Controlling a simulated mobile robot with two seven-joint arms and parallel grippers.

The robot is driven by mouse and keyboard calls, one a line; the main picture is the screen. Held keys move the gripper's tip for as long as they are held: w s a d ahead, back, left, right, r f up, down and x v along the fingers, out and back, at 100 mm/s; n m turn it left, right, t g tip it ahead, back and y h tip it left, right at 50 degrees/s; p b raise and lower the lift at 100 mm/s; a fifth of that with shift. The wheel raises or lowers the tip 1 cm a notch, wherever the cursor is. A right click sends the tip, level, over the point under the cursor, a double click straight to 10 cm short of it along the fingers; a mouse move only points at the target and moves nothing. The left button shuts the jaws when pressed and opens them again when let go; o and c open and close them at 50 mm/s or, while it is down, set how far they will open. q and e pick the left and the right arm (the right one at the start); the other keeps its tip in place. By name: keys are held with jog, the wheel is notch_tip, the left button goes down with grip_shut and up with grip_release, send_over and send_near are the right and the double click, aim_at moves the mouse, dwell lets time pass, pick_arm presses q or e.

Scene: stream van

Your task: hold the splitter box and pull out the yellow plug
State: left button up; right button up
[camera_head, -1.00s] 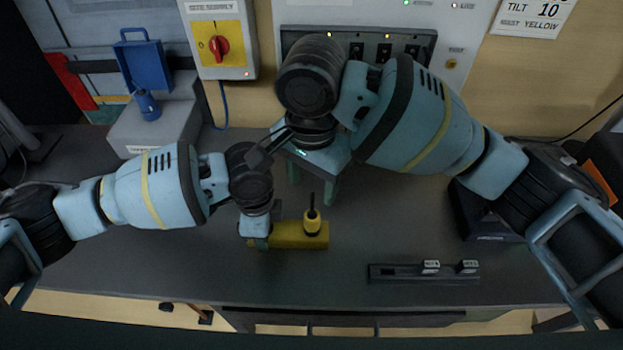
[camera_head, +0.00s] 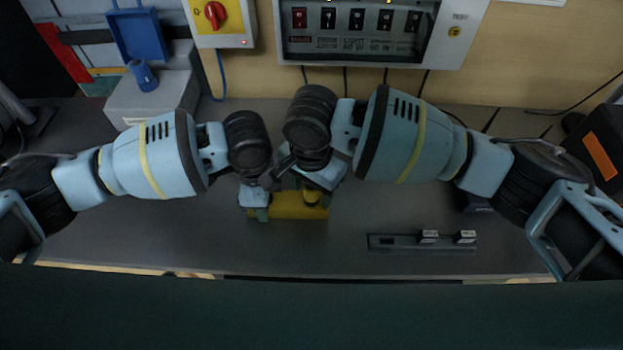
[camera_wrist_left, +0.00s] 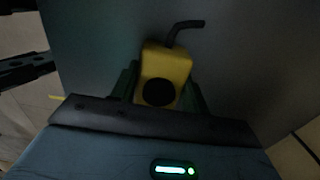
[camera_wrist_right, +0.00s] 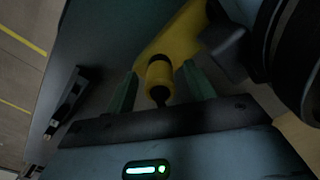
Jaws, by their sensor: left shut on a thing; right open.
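The yellow splitter box (camera_head: 288,213) lies on the dark worktop, partly hidden by my grippers. My left gripper (camera_head: 262,213) is shut on its left end. In the left wrist view the box (camera_wrist_left: 168,65) sits between both fingers, with a dark round spot facing the camera. The yellow plug (camera_head: 312,197) stands near the box's right end, mostly covered by my right gripper (camera_head: 318,196). In the right wrist view the plug (camera_wrist_right: 159,74) is between the open fingers, with a gap showing on each side, and the box (camera_wrist_right: 182,38) lies behind it.
A grey rail (camera_head: 392,242) with two white-labelled pieces lies at the front right. A switch panel (camera_head: 357,47) and a red-knob box (camera_head: 215,20) are on the wall. A grey case (camera_head: 150,92) with a blue holder stands at the back left. My two wrists are very close together.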

jog(key=c, duration=0.9)
jog(key=o, duration=0.9)
jog(key=shift+r, duration=0.15)
notch_tip(320, 180, up, 12)
jog(key=shift+f, duration=0.1)
